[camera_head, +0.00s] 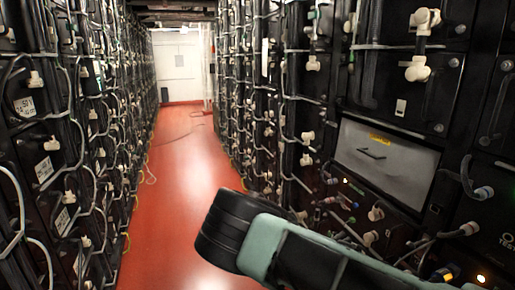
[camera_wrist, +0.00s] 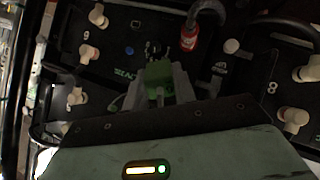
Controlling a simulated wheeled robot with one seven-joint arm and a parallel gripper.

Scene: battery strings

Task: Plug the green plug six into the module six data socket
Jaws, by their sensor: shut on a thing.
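In the wrist view my gripper (camera_wrist: 160,88) is shut on a green plug (camera_wrist: 158,72), which sits between the two grey fingers. The plug points toward a black module face (camera_wrist: 120,62), where small dark socket parts (camera_wrist: 157,47) show just beyond it. I cannot tell whether the plug touches the socket or is apart from it. The number of this module is not readable. In the head view my arm (camera_head: 290,245) reaches in from the lower right, and its black end hides part of the right rack; the fingers and the plug do not show there.
Tall battery racks line both sides of a red-floored aisle (camera_head: 175,170). Cables and white connectors (camera_head: 418,68) stick out from the right rack. A grey drawer panel (camera_head: 385,160) is in it. In the wrist view a red-ended connector (camera_wrist: 189,38) with a thick cable stands close beside the plug.

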